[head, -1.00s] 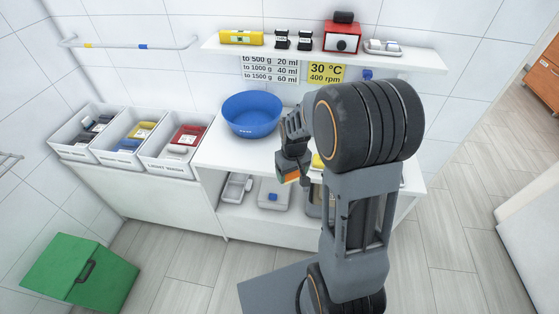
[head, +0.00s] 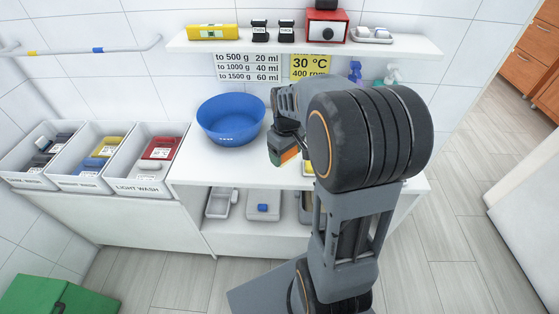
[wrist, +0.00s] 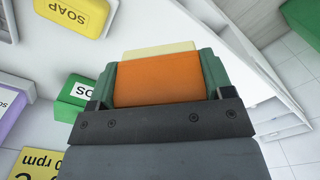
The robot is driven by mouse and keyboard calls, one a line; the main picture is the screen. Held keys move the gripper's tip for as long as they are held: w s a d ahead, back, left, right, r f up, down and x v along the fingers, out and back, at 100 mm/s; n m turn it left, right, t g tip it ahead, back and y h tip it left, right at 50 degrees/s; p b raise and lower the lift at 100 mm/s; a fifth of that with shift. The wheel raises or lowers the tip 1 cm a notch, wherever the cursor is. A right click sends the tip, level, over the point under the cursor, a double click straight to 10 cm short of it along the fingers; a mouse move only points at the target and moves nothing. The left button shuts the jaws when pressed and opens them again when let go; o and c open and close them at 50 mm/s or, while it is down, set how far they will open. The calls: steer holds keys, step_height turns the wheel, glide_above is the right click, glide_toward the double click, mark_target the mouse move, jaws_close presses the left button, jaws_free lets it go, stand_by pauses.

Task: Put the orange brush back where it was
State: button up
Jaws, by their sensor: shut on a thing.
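The orange brush (wrist: 158,80) fills the middle of the wrist view, an orange block with a pale strip at its far edge. My gripper (wrist: 160,88) is shut on it, with a green jaw on each side. In the head view my gripper (head: 284,148) is above the white counter, just right of the blue basin (head: 231,121). A bit of the orange brush (head: 289,154) shows at its tip there. My arm hides part of the counter.
Three bins, one a light wash bin (head: 142,178), stand left of the counter (head: 213,172). A wall shelf (head: 230,44) holds a yellow box, timers and a red device. Trays (head: 263,207) sit below the counter. A green box (head: 58,297) is on the floor. A yellow soap block (wrist: 72,12) shows too.

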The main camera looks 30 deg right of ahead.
steer(key=w+f, duration=0.4)
steer(key=f, duration=0.1)
steer(key=shift+w+d+f, duration=0.1)
steer(key=shift+d+f, duration=0.05)
steer(key=shift+f, duration=0.1)
steer(key=shift+w+f, duration=0.15)
steer(key=shift+f, duration=1.5)
steer(key=shift+f, duration=0.2)
steer(key=o, duration=1)
steer(key=shift+c, duration=0.2)
steer(key=shift+r, duration=0.1)
